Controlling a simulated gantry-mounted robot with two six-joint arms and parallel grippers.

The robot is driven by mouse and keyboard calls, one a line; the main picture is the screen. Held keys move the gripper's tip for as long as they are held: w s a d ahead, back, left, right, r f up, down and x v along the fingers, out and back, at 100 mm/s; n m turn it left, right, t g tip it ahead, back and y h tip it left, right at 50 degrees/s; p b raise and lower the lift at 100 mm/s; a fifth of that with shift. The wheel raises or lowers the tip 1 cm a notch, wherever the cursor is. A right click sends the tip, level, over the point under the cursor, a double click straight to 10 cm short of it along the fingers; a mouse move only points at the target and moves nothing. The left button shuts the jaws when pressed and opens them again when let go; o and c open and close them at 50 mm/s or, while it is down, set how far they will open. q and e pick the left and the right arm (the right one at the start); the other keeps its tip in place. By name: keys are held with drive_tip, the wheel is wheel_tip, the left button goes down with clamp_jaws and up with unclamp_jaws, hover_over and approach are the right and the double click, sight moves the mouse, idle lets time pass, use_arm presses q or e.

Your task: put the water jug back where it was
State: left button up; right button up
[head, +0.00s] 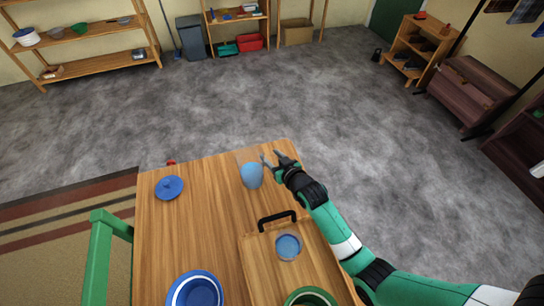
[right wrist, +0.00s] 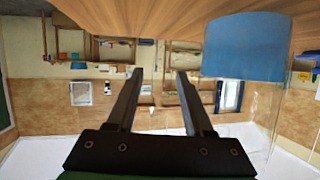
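The water jug (head: 251,176) is clear with blue water in it and stands upright near the far edge of the wooden table. My right gripper (head: 271,157) is at the table's far edge, just right of the jug. In the right wrist view, which looks upside down, the gripper (right wrist: 160,72) is open with nothing between its fingers. The jug's blue water (right wrist: 245,46) shows beside the right-hand finger there, outside the gap. Whether they touch is unclear. My left gripper is not in view.
A wooden tray (head: 262,265) with a black handle holds a glass of blue water (head: 288,247) and a green bowl (head: 310,297). A blue bowl (head: 195,290) and a blue lid (head: 169,187) are on the table's left. The table's middle (head: 205,230) is clear.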

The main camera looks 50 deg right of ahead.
drive_tip(key=shift+s+a+r+p, duration=0.1)
drive_tip(key=shift+s+r+p, duration=0.2)
drive_tip(key=shift+r+p, duration=0.1)
drive_tip(key=p+v, duration=0.4)
drive_tip(key=v, duration=0.7)
drive_tip(key=shift+s, duration=0.2)
drive_tip(key=shift+a, duration=0.1)
